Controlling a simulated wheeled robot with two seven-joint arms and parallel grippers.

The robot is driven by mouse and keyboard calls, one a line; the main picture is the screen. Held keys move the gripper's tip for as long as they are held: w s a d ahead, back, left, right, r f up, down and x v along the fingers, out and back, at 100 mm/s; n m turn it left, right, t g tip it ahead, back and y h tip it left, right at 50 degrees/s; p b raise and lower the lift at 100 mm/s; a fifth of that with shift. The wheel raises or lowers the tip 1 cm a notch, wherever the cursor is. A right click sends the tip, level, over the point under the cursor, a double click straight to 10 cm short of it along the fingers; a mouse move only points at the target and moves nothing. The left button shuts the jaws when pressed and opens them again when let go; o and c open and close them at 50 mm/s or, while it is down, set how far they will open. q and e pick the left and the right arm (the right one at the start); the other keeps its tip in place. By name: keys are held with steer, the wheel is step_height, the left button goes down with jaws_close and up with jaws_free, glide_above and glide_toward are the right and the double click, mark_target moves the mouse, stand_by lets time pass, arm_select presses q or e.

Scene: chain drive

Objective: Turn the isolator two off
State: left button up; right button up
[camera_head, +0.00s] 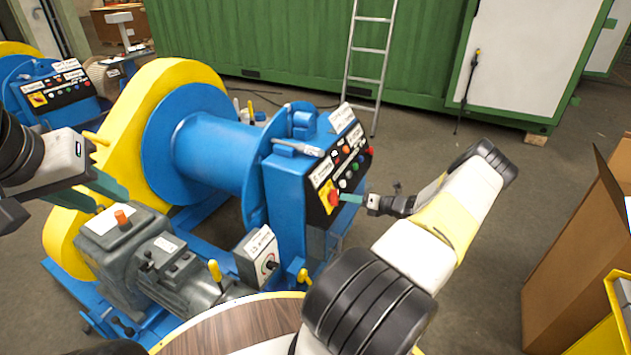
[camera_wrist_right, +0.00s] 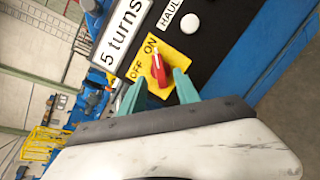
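A red isolator knob (camera_wrist_right: 158,68) sits on a yellow plate (camera_wrist_right: 177,47) marked OFF and ON in the right wrist view. The knob's upper end appears to lie toward ON. In the head view the red knob (camera_head: 334,197) is at the lower left of the blue winch's black panel (camera_head: 352,172). I cannot read a number two on it. My right gripper (camera_wrist_right: 161,84) is open, its teal fingertips apart on either side of the knob; whether they touch it is unclear. My left gripper (camera_head: 98,198) is open and empty above the grey motor, far from the panel.
A white "5 turns" label (camera_wrist_right: 122,35) and a white button (camera_wrist_right: 190,23) are near the plate. A grey box with a dial (camera_head: 260,258) stands below the panel. Another blue winch (camera_head: 50,92) with a similar panel is at left. Cardboard (camera_head: 580,240) stands at right.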

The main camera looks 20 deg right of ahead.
mark_target(338, 197)
steer(key=x, duration=0.5)
steer(key=shift+w+f, duration=0.1)
steer(key=shift+w, duration=0.05)
steer(key=shift+a, duration=0.1)
jaws_close()
